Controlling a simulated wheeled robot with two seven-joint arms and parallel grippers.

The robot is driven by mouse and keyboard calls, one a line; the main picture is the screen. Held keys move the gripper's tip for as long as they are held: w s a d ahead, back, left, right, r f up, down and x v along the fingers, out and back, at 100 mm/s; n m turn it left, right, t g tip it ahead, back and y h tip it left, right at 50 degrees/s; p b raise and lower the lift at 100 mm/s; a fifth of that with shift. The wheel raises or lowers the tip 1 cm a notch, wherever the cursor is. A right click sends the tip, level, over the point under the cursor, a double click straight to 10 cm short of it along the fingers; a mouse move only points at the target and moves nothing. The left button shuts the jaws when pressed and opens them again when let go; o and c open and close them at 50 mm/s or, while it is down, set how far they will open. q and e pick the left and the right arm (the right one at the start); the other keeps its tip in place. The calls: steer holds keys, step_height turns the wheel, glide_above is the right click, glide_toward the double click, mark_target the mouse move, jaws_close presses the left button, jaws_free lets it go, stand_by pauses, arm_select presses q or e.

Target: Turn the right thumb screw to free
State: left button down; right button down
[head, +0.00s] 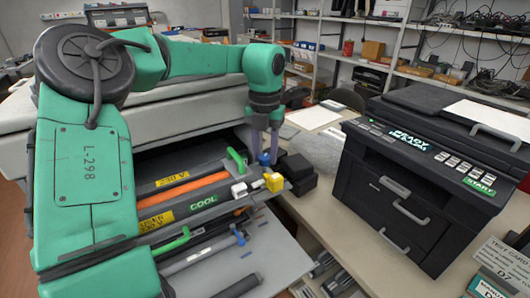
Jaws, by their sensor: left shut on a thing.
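My left gripper (264,152) points down at the right end of the open printer bay (195,160). Its fingers are shut on a small blue thumb screw (264,159), which is largely hidden between them. A yellow block (274,182) sits just below and to the right of the fingertips. A white part (239,190) is just left of that block. A second small blue knob (239,237) shows lower down, by the grey rod on the open front panel. My right gripper is not in view.
A green handle (236,160) stands close left of my gripper. Black boxes (295,168) lie just right of it. The open front panel (262,262) holds rods and a green lever (173,242). A black printer (410,185) reading READY stands at the right.

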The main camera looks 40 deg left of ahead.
mark_target(265, 157)
arm_select(q)
steer(key=c, duration=0.5)
jaws_free()
step_height(265, 157, up, 15)
steer(key=shift+f+p, duration=0.2)
steer(key=shift+p, duration=0.25)
